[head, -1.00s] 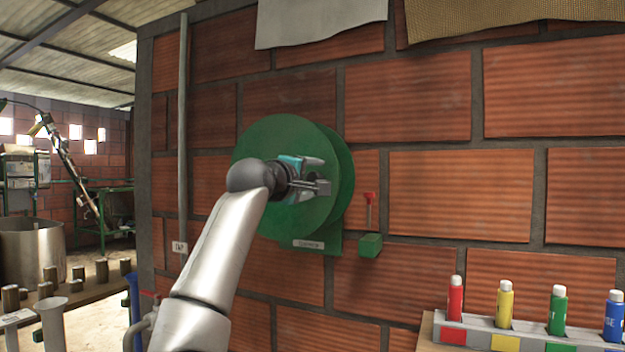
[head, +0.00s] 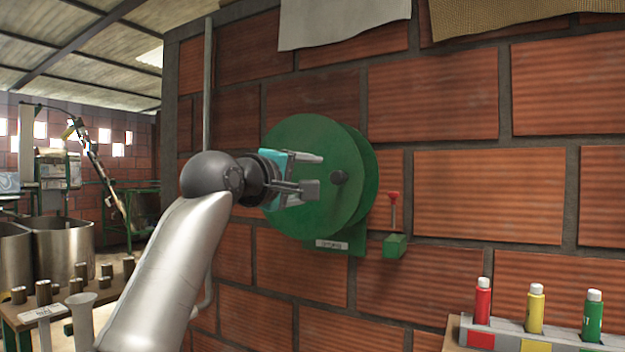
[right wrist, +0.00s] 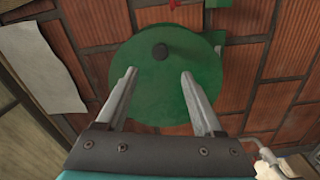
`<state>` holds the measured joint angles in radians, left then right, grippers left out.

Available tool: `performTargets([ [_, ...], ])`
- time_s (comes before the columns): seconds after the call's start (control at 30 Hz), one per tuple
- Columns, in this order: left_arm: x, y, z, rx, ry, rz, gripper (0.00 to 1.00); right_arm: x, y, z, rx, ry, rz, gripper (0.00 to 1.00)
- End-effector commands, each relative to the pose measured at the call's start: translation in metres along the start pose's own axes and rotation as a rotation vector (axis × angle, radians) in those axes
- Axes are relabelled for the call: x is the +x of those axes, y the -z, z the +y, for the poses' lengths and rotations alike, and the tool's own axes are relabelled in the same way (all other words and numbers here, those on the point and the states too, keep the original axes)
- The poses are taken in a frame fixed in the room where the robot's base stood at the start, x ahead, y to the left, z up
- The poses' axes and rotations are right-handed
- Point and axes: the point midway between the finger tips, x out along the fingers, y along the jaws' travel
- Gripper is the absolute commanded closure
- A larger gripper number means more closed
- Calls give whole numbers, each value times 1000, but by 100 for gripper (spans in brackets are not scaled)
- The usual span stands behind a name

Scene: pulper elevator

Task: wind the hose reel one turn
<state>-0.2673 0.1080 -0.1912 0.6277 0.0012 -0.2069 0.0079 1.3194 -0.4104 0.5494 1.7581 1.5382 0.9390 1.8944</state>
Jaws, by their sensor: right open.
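The green hose reel (head: 300,212) is a round drum on the brick wall, with a label plate (head: 331,245) below it. A dark knob (head: 339,177) sticks out from its face. My right gripper (head: 316,174) is open and empty in front of the reel, left of the knob and apart from it. In the right wrist view, the reel (right wrist: 150,95) fills the middle, and the knob (right wrist: 160,51) shows beyond the open fingertips of my right gripper (right wrist: 158,75), roughly in line with the gap between them. My left gripper is not in view.
A red lever (head: 393,198) on a green box (head: 395,246) sits right of the reel. A rack (head: 520,343) with coloured bottles stands at the lower right. A vertical pipe (head: 207,100) runs left of the reel. Metal drums (head: 62,245) stand at the far left.

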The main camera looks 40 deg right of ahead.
Motion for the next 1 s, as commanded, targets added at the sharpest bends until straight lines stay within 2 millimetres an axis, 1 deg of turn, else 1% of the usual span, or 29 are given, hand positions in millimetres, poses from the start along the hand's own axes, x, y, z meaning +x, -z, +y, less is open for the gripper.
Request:
performTargets([
  [0.23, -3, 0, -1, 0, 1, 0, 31, 1, 0, 0, -18, -2, -3, 31],
  [0.37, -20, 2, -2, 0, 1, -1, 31, 6, 0, -3, -145, -19, -25, 31],
  [0.47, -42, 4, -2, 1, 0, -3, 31, 12, -3, -6, -335, -47, -53, 31],
  [0.5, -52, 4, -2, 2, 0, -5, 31, 14, -4, -8, -427, -60, -66, 31],
  [0.67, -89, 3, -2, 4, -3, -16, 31, 18, -10, -15, -794, -117, -110, 31],
  [0.83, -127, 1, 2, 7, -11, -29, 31, 16, -16, -21, -1184, -184, -148, 31],
  [1.0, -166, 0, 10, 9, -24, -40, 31, 8, -22, -26, -1574, -264, -178, 31],
])
